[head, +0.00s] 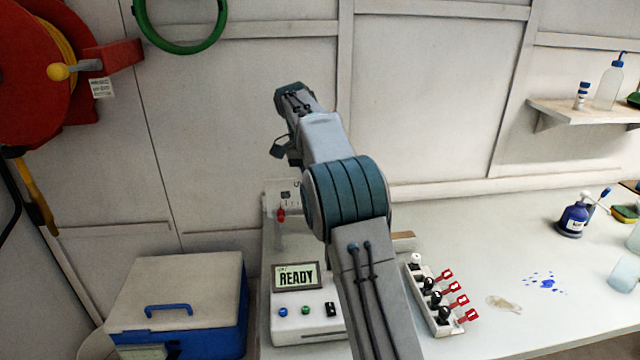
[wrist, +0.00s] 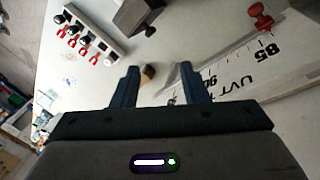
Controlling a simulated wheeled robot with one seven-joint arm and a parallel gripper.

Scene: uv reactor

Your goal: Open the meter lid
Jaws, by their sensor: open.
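The white meter (head: 305,318) stands on the bench, with a screen (head: 297,277) reading READY and small knobs below. Its upright scale panel with a red knob (head: 281,214) rises behind. In the wrist view, the scale panel (wrist: 235,82) marked UVT lies at the right, with the red knob (wrist: 260,16) at its end. A dark grey block (wrist: 138,14) shows at the top; I cannot tell whether it is the lid. My arm hides part of the meter in the head view. My gripper (wrist: 156,68) is open and empty, above the bench. A brown-tipped item (wrist: 147,73) shows between its fingers.
A white strip with black knobs and red tags (head: 441,297) lies right of the meter. A blue box with a white lid (head: 180,290) stands left. The back wall is close behind the meter. The bench between strip and bottle is mostly free.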

